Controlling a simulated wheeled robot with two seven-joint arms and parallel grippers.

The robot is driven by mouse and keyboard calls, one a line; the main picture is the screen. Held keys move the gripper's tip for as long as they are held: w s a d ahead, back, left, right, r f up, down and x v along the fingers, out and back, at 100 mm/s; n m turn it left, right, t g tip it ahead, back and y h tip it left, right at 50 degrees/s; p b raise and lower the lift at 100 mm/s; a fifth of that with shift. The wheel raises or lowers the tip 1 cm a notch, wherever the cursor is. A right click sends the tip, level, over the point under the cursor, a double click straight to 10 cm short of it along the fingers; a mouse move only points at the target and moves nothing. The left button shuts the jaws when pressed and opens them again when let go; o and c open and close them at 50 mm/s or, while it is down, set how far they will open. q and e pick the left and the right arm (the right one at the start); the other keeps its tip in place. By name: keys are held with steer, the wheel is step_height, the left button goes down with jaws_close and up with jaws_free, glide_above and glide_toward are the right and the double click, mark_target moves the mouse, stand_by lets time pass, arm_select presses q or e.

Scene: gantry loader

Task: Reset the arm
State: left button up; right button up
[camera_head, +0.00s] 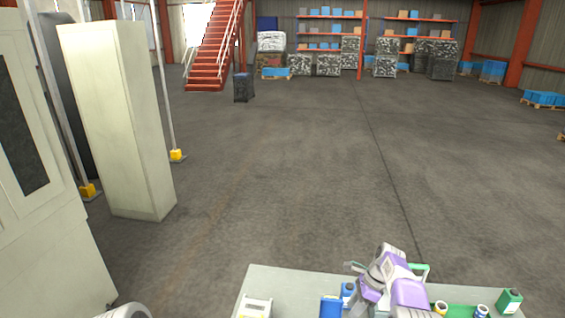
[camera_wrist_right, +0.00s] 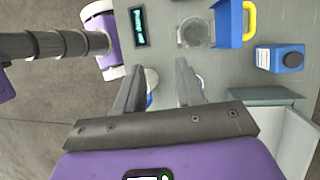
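My right arm (camera_head: 400,285), purple and white, reaches over the grey table (camera_head: 262,280) in the head view. My right gripper (camera_wrist_right: 160,66) shows in the right wrist view with its two grey fingers apart. A blue and white thing sits partly hidden behind the left finger, and I see nothing clamped between the fingers. My left gripper is out of both views. A white rounded part at the bottom left of the head view may belong to my left arm.
The table holds blue bottles (camera_head: 331,306), a green container (camera_head: 510,300) and a white object (camera_head: 255,307). The wrist view shows a blue-white bottle (camera_wrist_right: 279,60), a blue container with a yellow handle (camera_wrist_right: 228,24) and a round clear dish (camera_wrist_right: 196,33). A tall pale cabinet (camera_head: 120,120) stands left; open floor lies beyond.

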step_height(320, 180, down, 7)
steer(key=n, duration=0.1)
steer(key=s+a+f+n+h, duration=0.1)
steer(key=s+a+f+n, duration=0.4)
steer(key=s+f, duration=0.55)
steer(key=s+a+r+n+t, duration=0.1)
steer(key=s+a+n, duration=0.35)
steer(key=s, duration=0.55)
steer(key=s+a+n+t, duration=0.1)
steer(key=s+a+n, duration=0.4)
steer(key=s, duration=0.5)
arm_select(q)
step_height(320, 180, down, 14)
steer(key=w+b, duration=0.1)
steer(key=b, duration=1.3)
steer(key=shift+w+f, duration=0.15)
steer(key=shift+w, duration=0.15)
arm_select(e)
step_height(320, 180, down, 14)
steer(key=d+n, duration=0.1)
steer(key=shift+d+r+n, duration=0.15)
steer(key=shift+r+n, duration=0.1)
steer(key=shift+n, duration=0.1)
steer(key=shift+s, duration=0.15)
